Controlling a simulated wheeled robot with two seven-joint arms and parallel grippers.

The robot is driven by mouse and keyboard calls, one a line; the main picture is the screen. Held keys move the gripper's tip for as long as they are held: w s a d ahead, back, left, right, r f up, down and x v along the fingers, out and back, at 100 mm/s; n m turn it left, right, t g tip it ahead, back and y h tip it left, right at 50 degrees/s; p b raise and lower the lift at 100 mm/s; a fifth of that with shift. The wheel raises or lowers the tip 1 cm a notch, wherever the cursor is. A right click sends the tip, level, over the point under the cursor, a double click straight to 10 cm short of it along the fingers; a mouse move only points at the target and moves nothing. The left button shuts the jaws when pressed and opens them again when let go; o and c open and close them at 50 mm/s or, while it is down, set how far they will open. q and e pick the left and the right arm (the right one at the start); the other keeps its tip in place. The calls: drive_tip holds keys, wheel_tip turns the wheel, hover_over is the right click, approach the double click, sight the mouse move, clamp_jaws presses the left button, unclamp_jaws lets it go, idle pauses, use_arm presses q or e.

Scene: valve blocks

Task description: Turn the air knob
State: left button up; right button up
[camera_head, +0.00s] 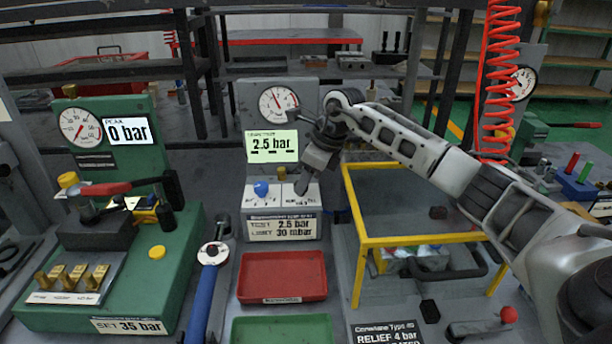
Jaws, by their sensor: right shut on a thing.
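A grey test block (284,228) stands at the middle of the bench, with a round gauge and a green display reading 2.5 bar (272,147). A blue knob (261,188) sits on the left of its sloped front panel and is clear of my gripper. My right gripper (301,186) comes in from the right and points down at the right part of that panel. It is shut on a knob there, which its dark fingers mostly hide; the air marking is too small to read surely. My left gripper is not in view.
A red tray (282,277) and a green tray (283,330) lie in front of the block. A blue-handled wrench (207,290) lies to the left. A yellow-framed guard (418,240) stands close on the right under my arm. A green valve block (110,270) fills the left.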

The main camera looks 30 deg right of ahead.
drive_tip(key=m, duration=0.2)
drive_tip(key=m+h, duration=0.1)
drive_tip(key=m+t, duration=0.1)
drive_tip(key=m, duration=0.1)
drive_tip(key=shift+s+a+m+h, duration=0.1)
drive_tip(key=shift+a+m+h, duration=0.2)
drive_tip(key=shift+h, duration=0.1)
drive_tip(key=shift+r, duration=0.1)
drive_tip(key=o, duration=1)
drive_tip(key=v, duration=1.6)
drive_tip(key=shift+a+b, duration=0.1)
drive_tip(key=shift+b, duration=0.25)
